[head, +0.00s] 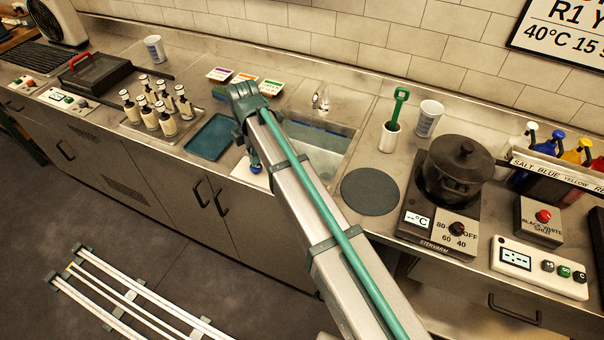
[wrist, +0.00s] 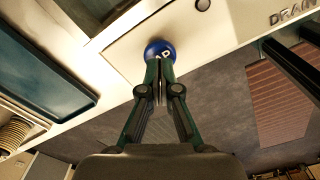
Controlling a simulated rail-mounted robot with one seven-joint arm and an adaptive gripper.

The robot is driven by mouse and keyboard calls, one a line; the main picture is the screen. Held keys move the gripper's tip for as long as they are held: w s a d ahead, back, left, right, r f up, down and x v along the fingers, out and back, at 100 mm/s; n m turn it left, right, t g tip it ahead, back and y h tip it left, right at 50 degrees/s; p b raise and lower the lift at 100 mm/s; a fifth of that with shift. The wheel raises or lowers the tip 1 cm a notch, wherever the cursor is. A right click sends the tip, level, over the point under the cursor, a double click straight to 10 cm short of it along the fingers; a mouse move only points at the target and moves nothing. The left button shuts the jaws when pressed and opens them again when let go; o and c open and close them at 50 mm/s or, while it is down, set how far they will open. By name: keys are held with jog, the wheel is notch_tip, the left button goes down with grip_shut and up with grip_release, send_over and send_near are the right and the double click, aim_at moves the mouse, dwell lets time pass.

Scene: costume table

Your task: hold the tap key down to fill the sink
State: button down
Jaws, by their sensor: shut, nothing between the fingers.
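A round blue key (wrist: 158,47) with a white mark sits on a pale panel (wrist: 120,45) in the wrist view. In the head view the key (head: 256,168) shows small on the panel at the sink's front left. My gripper (wrist: 160,80) is shut and empty, fingertips at the key's near edge, covering part of it. I cannot tell whether they touch it or whether it is pressed. The sink (head: 340,158) is partly hidden by my arm; its bottom looks bluish, and I cannot tell how much water is in it. The tap (head: 322,97) stands behind it.
A grey button (wrist: 202,5) and the lettering "DRAIN" lie right of the key. A blue tray (head: 210,137) and several bottles (head: 160,112) stand left of the sink. A dark round mat (head: 370,192), a white cup (head: 389,136) with a green tool, and a black pot (head: 458,170) stand right.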

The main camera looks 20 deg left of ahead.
jog(key=shift+f+b, duration=0.55)
jog(key=shift+f, duration=0.8)
jog(key=shift+r+p, duration=1.55)
jog(key=shift+r, duration=1.05)
